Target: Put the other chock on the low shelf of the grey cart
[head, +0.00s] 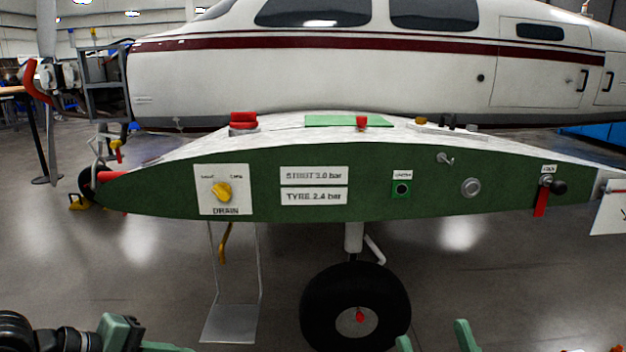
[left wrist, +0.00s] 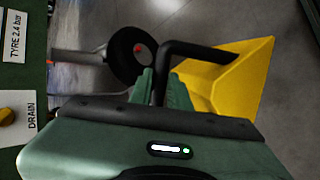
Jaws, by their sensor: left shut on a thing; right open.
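My left gripper (left wrist: 161,90) is shut on the black handle of a yellow chock (left wrist: 228,78) in the left wrist view. The chock appears clear of the floor. In the head view only part of my left arm shows at the bottom left, and the held chock is out of view. My right gripper (head: 434,341) is open and empty at the bottom edge; only its fingertips show. Another yellow chock (head: 80,202) sits on the floor by the small wheel at the far left. I cannot identify the grey cart with certainty in either view.
The green wing end (head: 400,160) spans the head view ahead of me, with a yellow drain knob (head: 222,192). The main wheel (head: 356,305) stands below it and shows in the left wrist view (left wrist: 128,50). A grey shelved frame (head: 105,80) stands far left.

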